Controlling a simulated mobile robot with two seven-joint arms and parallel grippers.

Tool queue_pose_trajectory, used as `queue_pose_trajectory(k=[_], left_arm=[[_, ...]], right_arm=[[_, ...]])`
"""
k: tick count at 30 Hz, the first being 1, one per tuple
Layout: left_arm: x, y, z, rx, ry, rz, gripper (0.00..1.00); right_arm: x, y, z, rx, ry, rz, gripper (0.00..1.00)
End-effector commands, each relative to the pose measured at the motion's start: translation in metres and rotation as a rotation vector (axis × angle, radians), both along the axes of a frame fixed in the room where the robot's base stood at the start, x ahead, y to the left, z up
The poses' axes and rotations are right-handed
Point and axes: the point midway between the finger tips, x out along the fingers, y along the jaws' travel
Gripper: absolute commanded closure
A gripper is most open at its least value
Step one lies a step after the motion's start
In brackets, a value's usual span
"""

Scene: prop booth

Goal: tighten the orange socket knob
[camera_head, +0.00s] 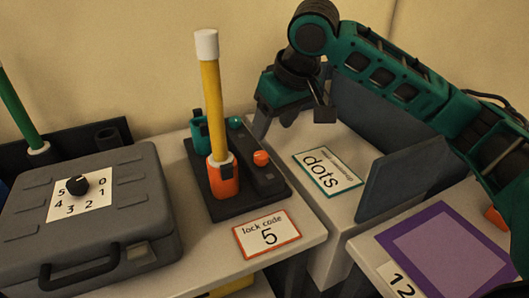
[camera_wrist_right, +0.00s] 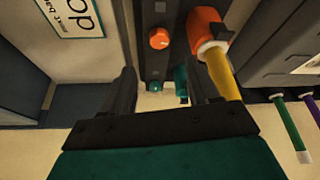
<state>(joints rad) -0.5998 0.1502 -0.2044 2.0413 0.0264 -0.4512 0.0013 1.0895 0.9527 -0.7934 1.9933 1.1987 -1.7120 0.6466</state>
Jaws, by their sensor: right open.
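The orange socket knob (camera_head: 261,158) sits on the dark base (camera_head: 222,207), right of the orange socket (camera_head: 224,184). A yellow rod (camera_head: 211,95) with a white cap stands upright in the orange socket. A teal knob (camera_head: 235,122) and a teal socket (camera_head: 199,133) sit behind on the same base; no rod shows in the teal socket. My right gripper (camera_head: 291,118) is open and empty, above and behind right of the orange knob. In the right wrist view, the orange knob (camera_wrist_right: 159,38) lies beyond the fingertips (camera_wrist_right: 160,78), not between them. My left gripper is not in view.
A grey case (camera_head: 90,215) with a numbered dial (camera_head: 78,185) stands at left. A "lock code 5" card (camera_head: 267,234) lies in front of the base. A "dots" card (camera_head: 327,172) and a grey panel (camera_head: 400,180) are at right, with a purple mat (camera_head: 445,220) nearer.

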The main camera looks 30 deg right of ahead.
Motion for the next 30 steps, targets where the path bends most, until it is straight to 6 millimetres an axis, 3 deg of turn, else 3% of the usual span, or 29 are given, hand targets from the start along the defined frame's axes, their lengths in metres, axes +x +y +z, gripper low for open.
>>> queue_pose_trajectory(k=[1,6,12,18,27,30], left_arm=[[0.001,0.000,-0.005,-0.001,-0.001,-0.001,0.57],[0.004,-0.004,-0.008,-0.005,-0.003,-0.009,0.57],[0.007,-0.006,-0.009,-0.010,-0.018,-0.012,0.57],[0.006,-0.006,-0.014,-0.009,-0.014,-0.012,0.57],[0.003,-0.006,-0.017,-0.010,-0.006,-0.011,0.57],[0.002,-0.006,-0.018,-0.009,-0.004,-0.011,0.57]], right_arm=[[0.004,0.000,-0.014,0.000,0.005,-0.002,0.40],[0.017,0.003,-0.048,0.001,0.005,-0.002,0.40],[0.030,0.005,-0.078,0.001,0.003,-0.004,0.40],[0.036,0.006,-0.091,0.002,0.001,-0.003,0.40],[0.037,0.006,-0.092,0.002,0.001,-0.002,0.40],[0.037,0.006,-0.092,0.002,0.001,-0.002,0.48]])
